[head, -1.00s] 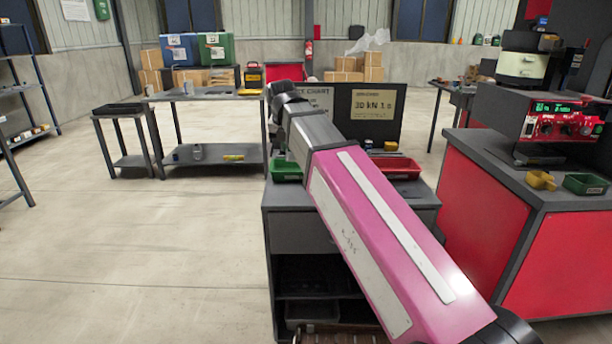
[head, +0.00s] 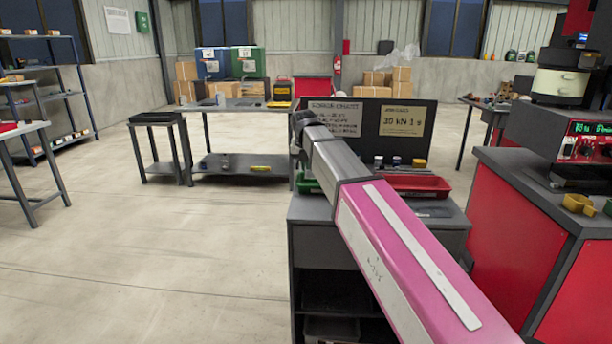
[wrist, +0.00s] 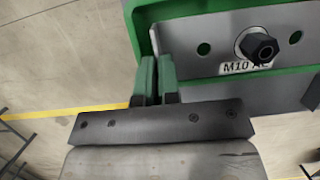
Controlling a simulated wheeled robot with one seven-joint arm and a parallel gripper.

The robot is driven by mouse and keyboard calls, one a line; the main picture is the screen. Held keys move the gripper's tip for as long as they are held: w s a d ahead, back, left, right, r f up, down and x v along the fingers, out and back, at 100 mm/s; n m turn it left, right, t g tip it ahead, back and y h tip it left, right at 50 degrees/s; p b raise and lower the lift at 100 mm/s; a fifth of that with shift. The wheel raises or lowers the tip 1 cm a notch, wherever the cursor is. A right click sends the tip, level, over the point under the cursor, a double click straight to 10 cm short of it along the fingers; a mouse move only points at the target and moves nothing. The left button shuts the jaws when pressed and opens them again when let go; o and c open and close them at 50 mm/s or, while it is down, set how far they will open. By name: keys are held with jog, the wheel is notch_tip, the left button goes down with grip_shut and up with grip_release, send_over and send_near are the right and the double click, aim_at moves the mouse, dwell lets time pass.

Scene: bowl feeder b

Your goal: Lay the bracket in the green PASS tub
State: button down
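In the wrist view a flat grey bracket (wrist: 200,71) with two round holes carries a dark nut on a bolt and a label reading "M10". Green shows around it and through its holes. My gripper (wrist: 157,62) is at its left end, its two green-faced fingers close together with a narrow gap. I cannot tell whether a thin part of the bracket is between them. In the head view the green tub (head: 308,187) stands on the grey bench, partly behind my pink arm. My gripper is hidden there.
A red tub (head: 420,187) stands right of the green tub on the bench (head: 335,211). A dark board (head: 400,110) with notices rises behind. A red cabinet (head: 510,235) is close on the right. The floor at left is open.

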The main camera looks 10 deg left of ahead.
aim_at(306, 177)
jog(key=shift+f, duration=2.05)
jog(key=shift+f, duration=0.55)
jog(key=c, duration=1.6)
grip_release()
jog(key=v, duration=1.3)
jog(key=shift+w+r, duration=0.15)
